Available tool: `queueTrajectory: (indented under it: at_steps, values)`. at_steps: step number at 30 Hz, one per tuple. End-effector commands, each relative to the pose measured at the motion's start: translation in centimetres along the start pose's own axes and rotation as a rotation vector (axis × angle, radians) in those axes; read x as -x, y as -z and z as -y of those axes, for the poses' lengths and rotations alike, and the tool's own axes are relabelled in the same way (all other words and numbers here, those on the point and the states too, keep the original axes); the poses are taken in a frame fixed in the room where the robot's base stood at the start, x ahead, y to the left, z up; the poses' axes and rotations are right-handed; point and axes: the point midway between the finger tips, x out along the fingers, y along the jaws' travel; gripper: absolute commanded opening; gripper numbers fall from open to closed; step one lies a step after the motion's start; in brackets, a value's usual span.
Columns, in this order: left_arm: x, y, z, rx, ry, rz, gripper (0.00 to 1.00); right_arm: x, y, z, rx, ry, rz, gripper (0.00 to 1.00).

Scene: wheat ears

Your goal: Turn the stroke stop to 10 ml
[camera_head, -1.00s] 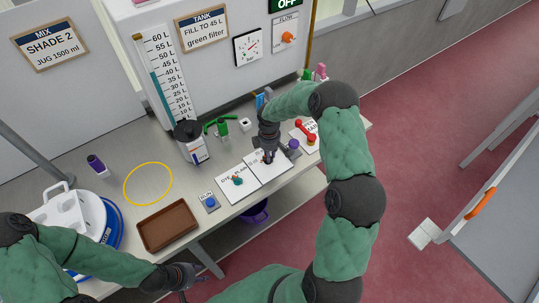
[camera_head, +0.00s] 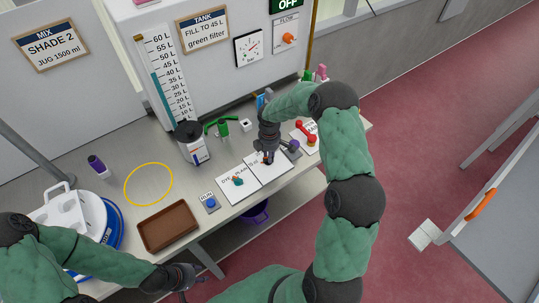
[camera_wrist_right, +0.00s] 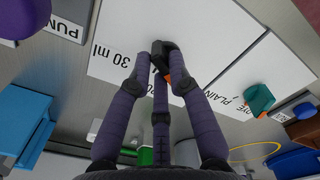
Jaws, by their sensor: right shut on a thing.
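The stroke stop is a small dark knob with an orange part (camera_wrist_right: 162,58), on a white plate (camera_wrist_right: 125,25) in the right wrist view. The mark "30 ml" shows on the plate to the left of the knob; no "10 ml" mark is readable. My right gripper (camera_wrist_right: 163,72) is shut on the knob, with its fingers around it. In the head view my right gripper (camera_head: 268,158) reaches down to this plate, and it covers most of the knob. My left gripper (camera_head: 188,275) is low in the head view, away from the plate; its jaws are unclear.
A "DYE PLAIN" plate with a teal knob (camera_head: 237,181) adjoins on the left. A blue RUN button (camera_head: 211,203) and a brown tray (camera_head: 168,226) lie further left. A red-handled lever (camera_head: 305,132) stands close on the right. A yellow ring (camera_head: 148,184) marks bare bench.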

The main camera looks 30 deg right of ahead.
Motion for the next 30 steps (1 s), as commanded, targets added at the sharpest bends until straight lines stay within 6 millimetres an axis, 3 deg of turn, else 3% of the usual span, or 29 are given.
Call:
queueTrajectory:
  at_steps: [2, 3, 5, 17, 22, 30]
  values:
    - [0.0, 0.0, 0.0, 0.000, 0.000, 0.000, 0.40, 0.1, 0.1, -0.2, 0.001, -0.005, -0.001, 0.00]
    - [0.0, 0.0, 0.0, 0.000, 0.000, 0.000, 0.40, 0.1, 0.1, -0.2, 0.001, -0.005, -0.001, 0.31]
    - [0.0, 0.0, 0.0, 0.000, 0.000, 0.000, 0.40, 0.1, 0.1, -0.2, 0.001, -0.005, -0.001, 0.44]
    - [0.0, 0.0, 0.0, 0.000, 0.000, 0.000, 0.40, 0.5, 0.0, -0.1, 0.000, -0.002, 0.000, 0.44]
    - [0.0, 0.0, 0.0, 0.000, 0.000, 0.000, 0.40, 2.7, 0.1, -0.1, -0.001, -0.004, -0.001, 0.44]
    - [0.0, 0.0, 0.0, 0.000, 0.000, 0.000, 0.40, 8.1, 0.1, -0.1, 0.000, -0.006, -0.001, 0.44]
